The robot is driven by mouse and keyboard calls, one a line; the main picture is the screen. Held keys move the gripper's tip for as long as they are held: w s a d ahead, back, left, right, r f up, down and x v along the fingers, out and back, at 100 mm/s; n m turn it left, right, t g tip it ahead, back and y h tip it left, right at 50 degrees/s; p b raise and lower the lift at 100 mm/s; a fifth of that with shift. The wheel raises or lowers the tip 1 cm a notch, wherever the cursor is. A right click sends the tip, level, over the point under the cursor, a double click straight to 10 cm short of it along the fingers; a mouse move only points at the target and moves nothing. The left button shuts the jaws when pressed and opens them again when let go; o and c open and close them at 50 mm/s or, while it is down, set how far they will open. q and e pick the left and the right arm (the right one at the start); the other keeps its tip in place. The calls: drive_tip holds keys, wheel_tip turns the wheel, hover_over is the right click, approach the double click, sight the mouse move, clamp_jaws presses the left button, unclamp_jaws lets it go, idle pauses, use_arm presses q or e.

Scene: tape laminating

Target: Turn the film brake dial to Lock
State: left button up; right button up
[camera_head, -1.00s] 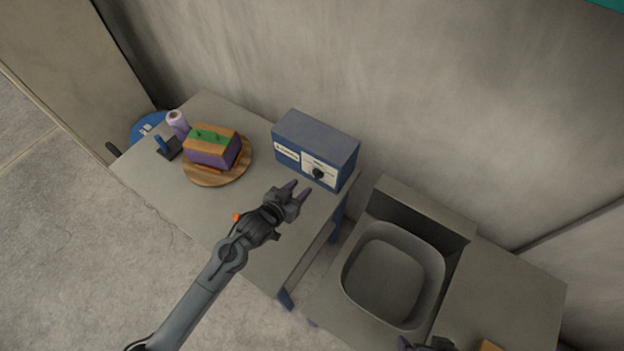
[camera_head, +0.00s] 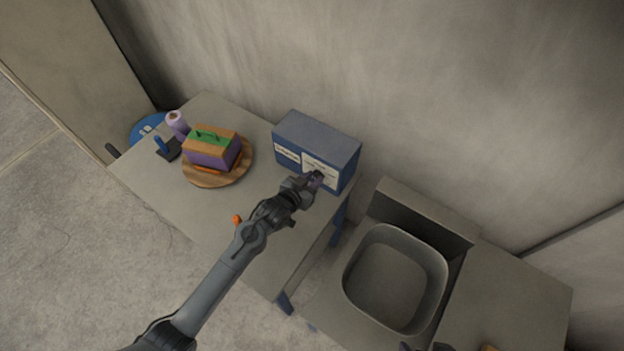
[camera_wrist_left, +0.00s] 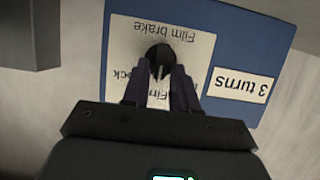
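The blue box (camera_head: 310,142) stands at the back right of the table, with a white film brake panel on its front. In the left wrist view the panel (camera_wrist_left: 192,50) appears upside down, with "Film brake" printed on it and part of a word ending in "ck". The black film brake dial (camera_wrist_left: 160,56) is at the fingertips of my left gripper (camera_wrist_left: 160,72). Its fingers are a little apart, on either side of the dial's lower part; I cannot tell whether they touch it. In the head view the left gripper (camera_head: 314,182) hides the dial. My right gripper (camera_head: 425,347) barely shows at the bottom edge.
A round wooden board (camera_head: 240,172) holds a purple, orange and green block (camera_head: 210,150). A lilac roll (camera_head: 177,122) and a small dark stand (camera_head: 170,152) are at the far left. A grey basin (camera_head: 395,280) lies to the right of the table.

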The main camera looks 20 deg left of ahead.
use_arm(q)
clamp_jaws()
drive_tip(key=shift+s+d+f+m+t+y+p, duration=0.1)
drive_tip(key=shift+d+m+t+y+p, duration=0.2)
drive_tip(key=shift+m+y+p, duration=0.65)
drive_tip(key=shift+s+d+f+m+t+y+p, duration=0.15)
drive_tip(key=shift+m+t+y+p, duration=0.3)
drive_tip(key=shift+m, duration=0.85)
drive_tip(key=shift+w+d+f+m+t+y+p, duration=0.1)
drive_tip(key=shift+d+m+t+y+p, duration=0.2)
drive_tip(key=shift+m+y+p, duration=0.65)
drive_tip(key=shift+m+b, duration=0.3)
